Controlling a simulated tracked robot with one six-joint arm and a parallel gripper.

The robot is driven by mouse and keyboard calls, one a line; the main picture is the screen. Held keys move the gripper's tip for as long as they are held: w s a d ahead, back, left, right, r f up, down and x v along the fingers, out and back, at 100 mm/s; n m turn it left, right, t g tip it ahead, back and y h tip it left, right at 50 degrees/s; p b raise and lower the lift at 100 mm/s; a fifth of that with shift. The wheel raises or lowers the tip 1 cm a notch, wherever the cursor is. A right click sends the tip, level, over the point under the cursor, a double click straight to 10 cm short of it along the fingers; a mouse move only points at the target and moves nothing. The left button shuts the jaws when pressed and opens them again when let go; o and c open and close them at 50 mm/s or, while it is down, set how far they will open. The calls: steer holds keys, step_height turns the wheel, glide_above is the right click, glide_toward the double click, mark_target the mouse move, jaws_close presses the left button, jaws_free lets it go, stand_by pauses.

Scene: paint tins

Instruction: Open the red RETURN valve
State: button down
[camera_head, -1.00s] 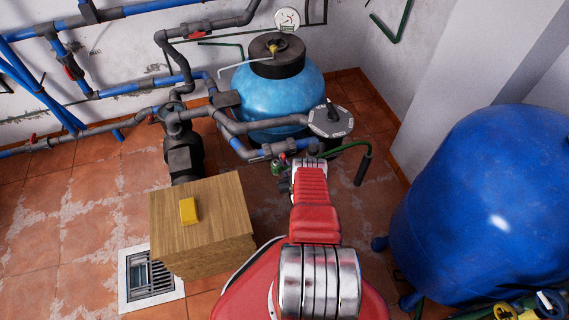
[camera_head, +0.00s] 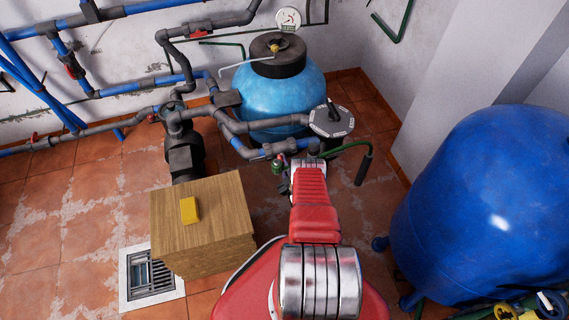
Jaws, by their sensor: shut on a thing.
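My red arm reaches forward from the bottom centre, and my gripper (camera_head: 290,170) is at the grey and blue pipe (camera_head: 282,147) in front of the light-blue filter tank. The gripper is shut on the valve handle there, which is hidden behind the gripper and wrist. The fingertips are small and mostly covered, so the exact grip on the handle does not show. No RETURN label is readable in this view.
A wooden box (camera_head: 205,225) with a yellow block (camera_head: 189,210) stands left of my arm. A floor drain (camera_head: 150,279) lies beside it. A large blue tank (camera_head: 485,205) stands at right. Other red-handled valves (camera_head: 70,66) are on the left wall pipes. A green hose (camera_head: 363,168) lies right of the gripper.

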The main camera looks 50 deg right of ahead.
steer(key=n, duration=0.6)
steer(key=a+f+n, duration=0.1)
steer(key=n, duration=0.2)
steer(key=shift+w+n, duration=0.15)
steer(key=shift+n, duration=0.25)
steer(key=c, duration=1.8)
jaws_free()
steer(key=shift+d, duration=0.15)
steer(key=v, duration=1.3)
steer(key=shift+s, duration=0.35)
steer(key=shift+o, duration=0.4)
